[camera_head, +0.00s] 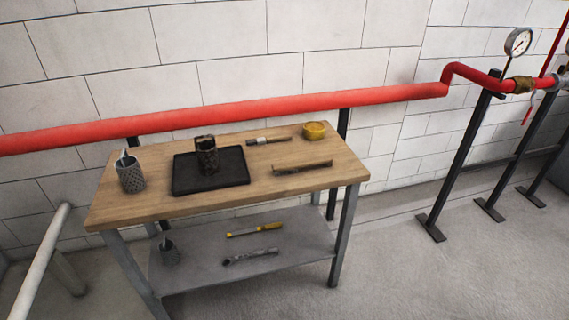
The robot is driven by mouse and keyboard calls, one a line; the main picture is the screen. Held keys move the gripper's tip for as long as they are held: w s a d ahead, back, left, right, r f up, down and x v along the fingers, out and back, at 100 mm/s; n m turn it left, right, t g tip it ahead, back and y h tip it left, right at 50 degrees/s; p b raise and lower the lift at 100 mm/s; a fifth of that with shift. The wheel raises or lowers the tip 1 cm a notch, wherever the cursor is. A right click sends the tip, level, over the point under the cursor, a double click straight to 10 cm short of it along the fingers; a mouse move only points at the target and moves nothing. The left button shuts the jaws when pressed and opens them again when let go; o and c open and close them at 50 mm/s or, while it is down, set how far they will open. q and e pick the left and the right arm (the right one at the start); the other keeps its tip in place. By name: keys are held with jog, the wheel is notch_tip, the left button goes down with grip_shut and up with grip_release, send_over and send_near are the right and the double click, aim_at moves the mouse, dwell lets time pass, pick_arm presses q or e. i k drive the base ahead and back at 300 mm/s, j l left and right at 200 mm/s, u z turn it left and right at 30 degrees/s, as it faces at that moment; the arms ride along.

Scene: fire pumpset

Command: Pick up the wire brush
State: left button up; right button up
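A long, narrow brown and dark piece (302,167) lies flat near the front right of the wooden tabletop; it looks like the wire brush, but it is too small to be sure. A shorter dark piece with a pale band (268,140) lies behind it, towards the back edge. Neither of my grippers shows in the head view.
The wooden workbench (140,209) holds a mesh cup (131,177), a black tray (189,177) with a dark container (207,155), and a yellow round item (315,131). Its lower shelf (196,273) holds tools. A red pipe (260,108) runs behind.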

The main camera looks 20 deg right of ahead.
aim_at(293, 166)
jog(key=i+l, duration=0.1)
jog(key=l, duration=0.55)
jog(key=i+l+u, duration=0.1)
jog(key=l, duration=0.2)
jog(key=i+l+u, duration=0.2)
jog(key=l+u, duration=0.2)
jog(key=l, duration=1.35)
jog(key=l+u, duration=0.45)
jog(key=l, duration=1.3)
